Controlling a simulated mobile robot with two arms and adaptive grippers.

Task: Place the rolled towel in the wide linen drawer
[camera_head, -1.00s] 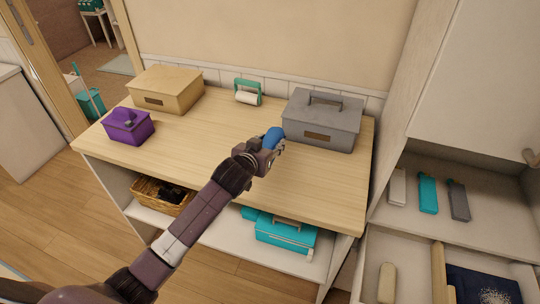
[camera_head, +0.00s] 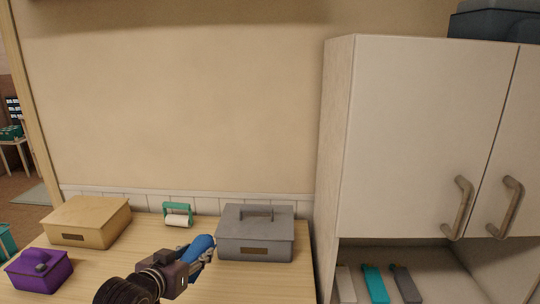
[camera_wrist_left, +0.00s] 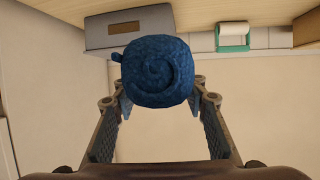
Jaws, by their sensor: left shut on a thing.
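A rolled blue towel (camera_head: 201,246) is held in my left gripper (camera_head: 192,259), above the wooden counter. In the left wrist view the towel (camera_wrist_left: 157,71) shows its spiral end, and the fingers of the left gripper (camera_wrist_left: 160,115) stand on both sides of it. My left arm comes in from the bottom of the head view. My right gripper is not in view. The drawers are out of the head view now, so the wide linen drawer is not seen.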

